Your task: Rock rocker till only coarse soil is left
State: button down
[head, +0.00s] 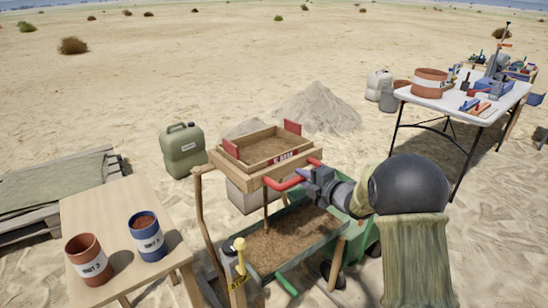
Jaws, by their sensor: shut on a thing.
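The rocker (213,157) is a wooden screen box with red end pieces, set on a wooden frame over a green trough. Brown soil (262,150) lies inside the box; I cannot tell how coarse it is. More brown soil (290,238) lies in the green trough (335,243) below. My gripper (312,182) is at the box's front right corner, shut on the red handle (283,184). The exact contact of the fingers is partly hidden by the gripper itself.
A wooden table (118,208) at the left holds a red-brown bucket (88,260) and a blue bucket (146,237). A green jerrycan (184,149) stands behind the rocker. A grey soil heap (318,110) lies farther back. A white table (450,102) with tools stands at the right.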

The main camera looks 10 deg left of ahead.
jog(key=s+d+f+b, duration=0.2)
jog(key=s+d+b, duration=0.1)
jog(key=s+d, duration=0.55)
jog(key=w+a, duration=0.2)
jog(key=w, duration=0.1)
jog(key=w+a, duration=0.2)
jog(key=a, duration=0.1)
jog(key=w+a, duration=0.3)
jog(key=shift+w+r, duration=0.3)
jog(key=shift+r, duration=0.1)
jog(key=shift+s+d+f+b, duration=0.2)
jog(key=shift+s+d+b, duration=0.25)
jog(key=shift+s+d, duration=0.55)
jog(key=shift+s+d+f+b, duration=0.15)
jog(key=shift+s+d+b, duration=0.25)
jog(key=shift+s+d, duration=0.55)
jog(key=c, duration=1.7)
grip_release()
jog(key=shift+d, duration=0.25)
jog(key=o, duration=0.4)
jog(key=shift+w+a, duration=0.1)
jog(key=shift+w, duration=0.1)
jog(key=shift+r, duration=0.25)
